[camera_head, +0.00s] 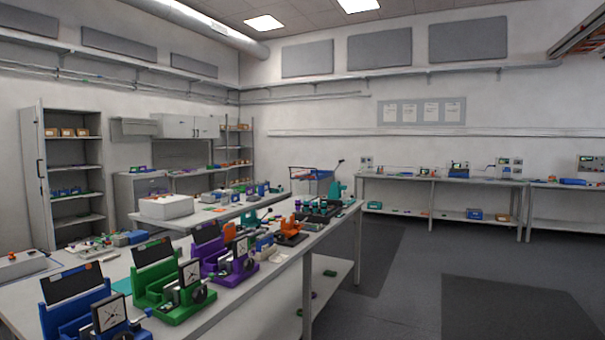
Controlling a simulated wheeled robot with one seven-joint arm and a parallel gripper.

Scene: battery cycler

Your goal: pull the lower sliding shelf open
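My gripper is not in view. No battery cycler or lower sliding shelf can be told for certain in this view. A long workbench (225,308) runs from the lower left toward the middle, with a fixed-looking lower shelf (334,271) under its far end. A tall open shelf unit (33,180) stands against the left wall, with its door swung open. A grey cabinet (124,196) stands right of it. Whether any of these shelves slides cannot be told.
Blue, green (172,284) and purple (224,257) devices line the near workbench. Benches with small instruments (458,170) run along the right wall. Open floor (415,260) with dark mats (515,308) lies at the right. A white box (166,206) sits on the middle bench.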

